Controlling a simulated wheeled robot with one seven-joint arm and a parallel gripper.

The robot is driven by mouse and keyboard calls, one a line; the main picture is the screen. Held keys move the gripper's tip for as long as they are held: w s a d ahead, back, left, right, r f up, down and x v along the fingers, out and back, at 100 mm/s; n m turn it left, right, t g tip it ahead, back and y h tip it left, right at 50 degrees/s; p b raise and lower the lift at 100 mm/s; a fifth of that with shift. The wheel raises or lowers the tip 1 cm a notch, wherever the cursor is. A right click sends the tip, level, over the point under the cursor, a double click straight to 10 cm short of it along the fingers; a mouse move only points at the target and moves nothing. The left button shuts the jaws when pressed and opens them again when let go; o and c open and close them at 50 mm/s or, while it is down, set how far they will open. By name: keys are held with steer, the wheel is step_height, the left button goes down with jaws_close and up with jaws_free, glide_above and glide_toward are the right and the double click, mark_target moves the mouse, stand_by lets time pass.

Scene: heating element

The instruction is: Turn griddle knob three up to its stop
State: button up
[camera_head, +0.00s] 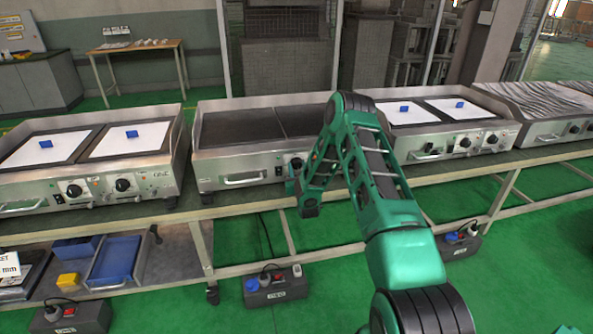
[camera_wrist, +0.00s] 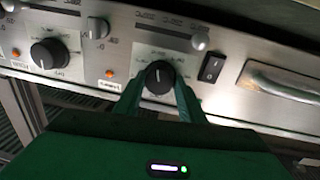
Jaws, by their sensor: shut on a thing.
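A round black griddle knob (camera_wrist: 159,72) with a short pale mark sits on the steel front panel, in the middle of the wrist view. My gripper (camera_wrist: 159,88) is shut on this knob, one green finger on each side of it. The pale mark runs roughly up and down in the wrist view. A second black knob (camera_wrist: 48,53) is to its left, apart from my gripper. In the head view my arm reaches the front of the middle griddle (camera_head: 222,163), and hides part of its panel. The knobs' numbers cannot be read.
A black rocker switch (camera_wrist: 212,68) and a bar handle (camera_wrist: 285,82) are right of the gripped knob in the wrist view. Other griddles stand at left (camera_head: 150,170) and right (camera_head: 430,145) on the long bench.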

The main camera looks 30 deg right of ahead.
steer(key=shift+s+f+m, duration=0.15)
steer(key=shift+f+m, duration=0.15)
steer(key=o, duration=0.8)
steer(key=shift+o, duration=1.2)
steer(key=shift+r, duration=0.15)
steer(key=v, duration=1)
steer(key=shift+s, duration=0.3)
steer(key=shift+a, duration=0.15)
